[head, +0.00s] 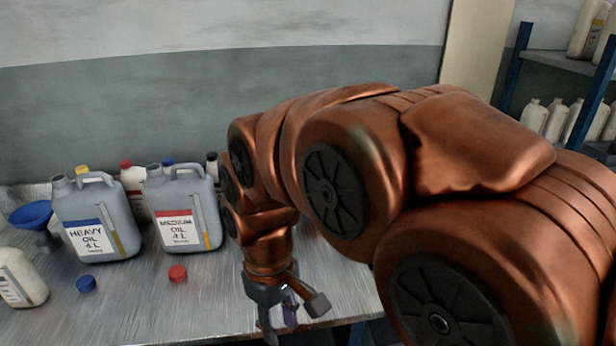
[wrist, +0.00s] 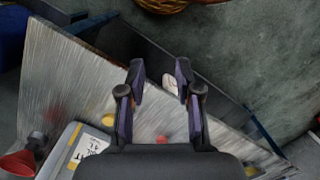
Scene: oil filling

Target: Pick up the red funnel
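The red funnel (wrist: 18,163) shows at the lower left edge of the wrist view, partly cut off by the frame. It sits by the grey canister there, well to the left of my gripper's fingers. I do not see it in the head view, where my arm covers part of the table. My gripper (wrist: 160,70) is open, with a clear gap between its fingers and nothing held. In the head view my gripper (head: 293,316) points down near the table's front edge.
A blue funnel (head: 32,215) stands at the table's far left. The heavy oil canister (head: 98,218) and medium oil canister (head: 184,208) stand beside it. A blue cap (head: 86,284) and a red cap (head: 178,273) lie in front. Shelves with bottles (head: 557,118) are at right.

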